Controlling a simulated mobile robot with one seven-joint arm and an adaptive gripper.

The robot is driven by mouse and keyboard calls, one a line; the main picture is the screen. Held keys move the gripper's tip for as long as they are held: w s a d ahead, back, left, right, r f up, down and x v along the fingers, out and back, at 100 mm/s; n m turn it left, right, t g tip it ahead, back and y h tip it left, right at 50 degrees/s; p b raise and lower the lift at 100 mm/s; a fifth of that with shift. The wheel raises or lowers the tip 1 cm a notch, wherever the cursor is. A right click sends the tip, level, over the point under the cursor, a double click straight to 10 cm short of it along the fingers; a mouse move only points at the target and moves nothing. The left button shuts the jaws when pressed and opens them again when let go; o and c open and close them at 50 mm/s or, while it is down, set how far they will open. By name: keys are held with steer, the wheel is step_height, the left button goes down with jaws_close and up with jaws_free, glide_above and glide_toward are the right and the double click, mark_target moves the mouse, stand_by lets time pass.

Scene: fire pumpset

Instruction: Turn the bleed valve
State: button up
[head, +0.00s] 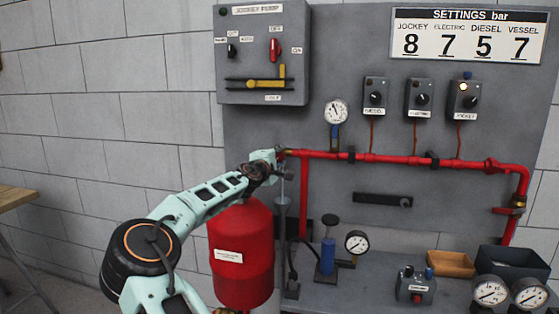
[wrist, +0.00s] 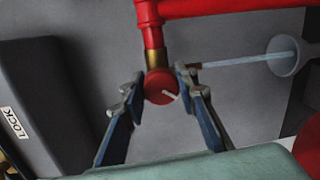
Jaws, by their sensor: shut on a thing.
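The bleed valve shows in the wrist view as a round red knob (wrist: 160,86) with a pale mark on its face, below a brass fitting (wrist: 154,58) on the red pipe. My gripper (wrist: 158,88) has one fingertip on each side of the knob and is shut on it. In the head view my gripper (head: 272,163) is at the left end of the red pipe (head: 385,157), and the valve is mostly hidden there. A thin pale streak (wrist: 235,61), perhaps water, runs from a small brown spout beside the right finger to a grey funnel (wrist: 287,56).
A red vessel (head: 240,255) stands just below my arm. The grey jockey pump box (head: 262,55) is above my gripper. A pressure gauge (head: 336,111) stands above the pipe. A blue hand pump (head: 328,255) and several other gauges are on the bench below.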

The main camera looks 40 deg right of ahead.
steer(key=shift+f, duration=0.1)
stand_by(0.4)
steer(key=o, duration=1.2)
steer(key=shift+c, duration=0.2)
steer(key=v, duration=1.2)
